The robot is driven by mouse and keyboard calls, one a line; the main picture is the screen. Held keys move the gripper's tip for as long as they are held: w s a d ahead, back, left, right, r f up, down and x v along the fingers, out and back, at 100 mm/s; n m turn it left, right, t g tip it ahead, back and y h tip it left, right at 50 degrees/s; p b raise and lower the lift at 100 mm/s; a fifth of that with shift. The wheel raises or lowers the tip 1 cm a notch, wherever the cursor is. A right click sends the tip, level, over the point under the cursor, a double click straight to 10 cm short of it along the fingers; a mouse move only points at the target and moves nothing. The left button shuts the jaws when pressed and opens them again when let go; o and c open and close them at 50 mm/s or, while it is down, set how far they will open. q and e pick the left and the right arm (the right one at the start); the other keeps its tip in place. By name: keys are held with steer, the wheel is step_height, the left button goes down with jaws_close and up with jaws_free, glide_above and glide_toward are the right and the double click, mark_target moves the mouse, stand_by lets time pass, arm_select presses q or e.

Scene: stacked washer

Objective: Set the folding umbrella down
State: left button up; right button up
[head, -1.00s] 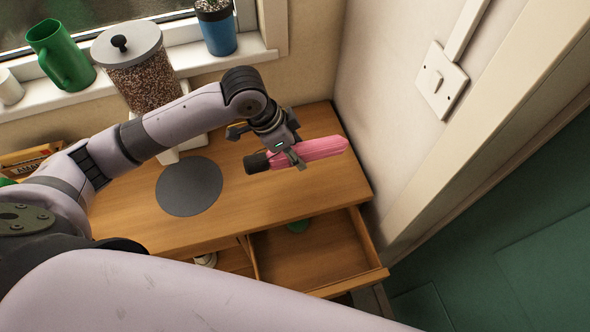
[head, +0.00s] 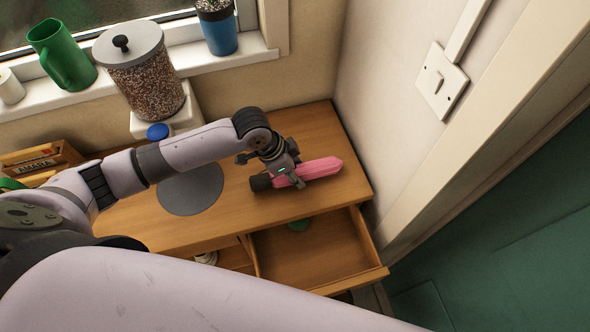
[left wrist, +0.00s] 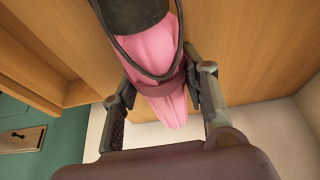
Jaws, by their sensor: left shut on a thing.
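The folding umbrella (head: 320,168) is pink with a black handle end (head: 261,182). It lies level at the right side of the wooden table top (head: 240,220), close above or touching the wood; I cannot tell which. My left gripper (head: 291,178) is shut on it near its middle. In the left wrist view the umbrella (left wrist: 155,50) runs between the two fingers of the left gripper (left wrist: 160,90), with a dark wrist loop hanging across it. My right gripper is not in view.
An open drawer (head: 310,255) with a green item inside sticks out below the table's front edge. A round grey mat (head: 190,190) lies left of the umbrella. A seed dispenser (head: 150,80) stands at the back. A wall with a switch (head: 441,80) bounds the right.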

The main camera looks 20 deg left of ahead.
arm_select(q)
steer(key=o, duration=1.4)
steer(key=shift+f, duration=0.1)
steer(key=v, duration=1.2)
steer(key=shift+w, duration=0.1)
